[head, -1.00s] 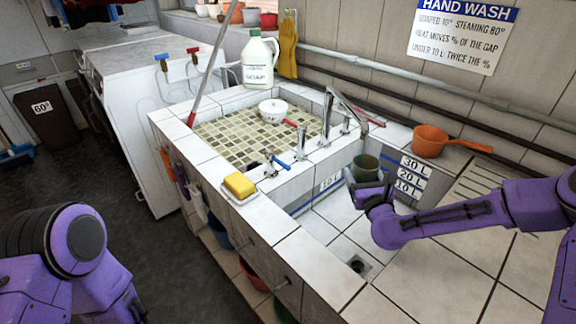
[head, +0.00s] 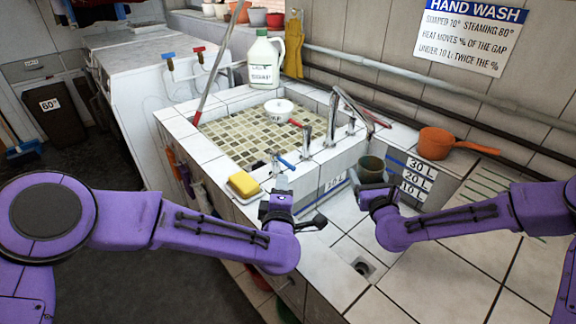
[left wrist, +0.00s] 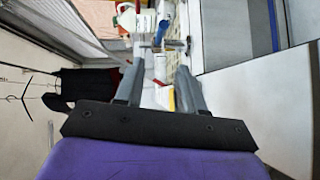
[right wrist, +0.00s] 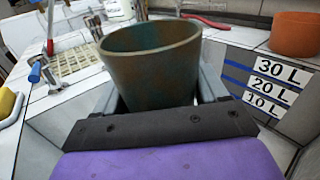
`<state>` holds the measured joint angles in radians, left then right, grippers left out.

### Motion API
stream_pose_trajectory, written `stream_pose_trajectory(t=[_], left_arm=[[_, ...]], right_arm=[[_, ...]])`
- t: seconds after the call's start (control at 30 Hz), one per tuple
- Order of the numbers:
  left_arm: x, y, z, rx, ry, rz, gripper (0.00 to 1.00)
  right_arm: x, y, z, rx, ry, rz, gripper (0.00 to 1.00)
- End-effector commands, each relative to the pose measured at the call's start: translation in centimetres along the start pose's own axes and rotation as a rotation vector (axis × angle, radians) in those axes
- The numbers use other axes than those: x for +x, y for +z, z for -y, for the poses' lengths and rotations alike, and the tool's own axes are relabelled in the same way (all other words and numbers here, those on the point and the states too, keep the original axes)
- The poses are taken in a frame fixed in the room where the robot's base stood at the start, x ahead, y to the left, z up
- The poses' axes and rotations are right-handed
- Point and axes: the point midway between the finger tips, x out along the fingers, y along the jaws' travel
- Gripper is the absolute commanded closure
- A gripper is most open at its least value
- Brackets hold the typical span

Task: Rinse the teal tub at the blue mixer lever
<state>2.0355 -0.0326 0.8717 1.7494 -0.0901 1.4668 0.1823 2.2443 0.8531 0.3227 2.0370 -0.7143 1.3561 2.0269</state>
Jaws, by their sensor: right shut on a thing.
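The teal tub (head: 371,170) looks dull grey-green with brownish patches. My right gripper (head: 370,187) is shut on it and holds it roughly upright over the right-hand basin, near the wall with litre labels. Its wide rim fills the upper right wrist view (right wrist: 150,55); its inside bottom is hidden. The blue mixer lever (head: 286,164) sits on a short tap on the ledge between the two basins; it also shows in the right wrist view (right wrist: 36,72). My left gripper (head: 278,190) is open and empty, just in front of that tap. No running water is visible.
A yellow sponge (head: 243,184) lies on a dish left of the tap. Chrome spouts (head: 307,135) stand farther back. A white lidded pot (head: 278,110) sits in the tiled basin. An orange dipper (head: 436,142) rests on the right ledge. The basin floor around the drain (head: 362,267) is clear.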

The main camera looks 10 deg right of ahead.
Motion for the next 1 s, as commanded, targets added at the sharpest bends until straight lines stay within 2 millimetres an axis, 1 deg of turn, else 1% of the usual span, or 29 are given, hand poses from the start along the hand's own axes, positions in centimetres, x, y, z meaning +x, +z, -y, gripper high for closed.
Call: stream_pose_trajectory(t=[0.1,0.17,0.27,0.4,0.5,0.6,0.7,0.8,1.0], left_arm=[[0.6,0.8,-0.1,0.028,-0.009,0.043,0.62],[1.3,1.0,-0.2,0.032,-0.008,0.047,0.62],[3.2,1.0,-0.1,0.032,-0.008,0.044,0.62],[6.7,1.1,0.1,0.033,-0.009,0.043,0.62],[8.8,1.3,0.0,0.032,-0.009,0.044,0.62],[10.5,1.4,0.0,0.032,-0.009,0.045,0.62],[11.5,1.4,0.0,0.033,-0.009,0.046,0.62],[12.1,1.4,0.0,0.033,-0.009,0.045,0.62],[12.3,1.4,0.0,0.034,-0.009,0.046,0.62]], right_arm=[[0.0,0.1,0.0,0.000,0.000,0.001,0.63],[0.0,0.1,0.0,0.000,0.000,0.001,0.63],[0.0,0.1,0.0,0.000,0.000,0.001,0.63],[0.0,0.1,0.0,0.000,0.000,0.001,0.63],[0.0,0.1,0.0,0.000,0.000,0.001,0.63],[0.0,0.1,0.0,0.000,0.000,0.001,0.63],[0.0,0.1,0.0,0.000,0.000,0.001,0.63],[0.0,0.1,0.0,0.000,0.000,0.001,0.63],[0.0,0.1,0.0,0.000,0.000,0.001,0.63]])
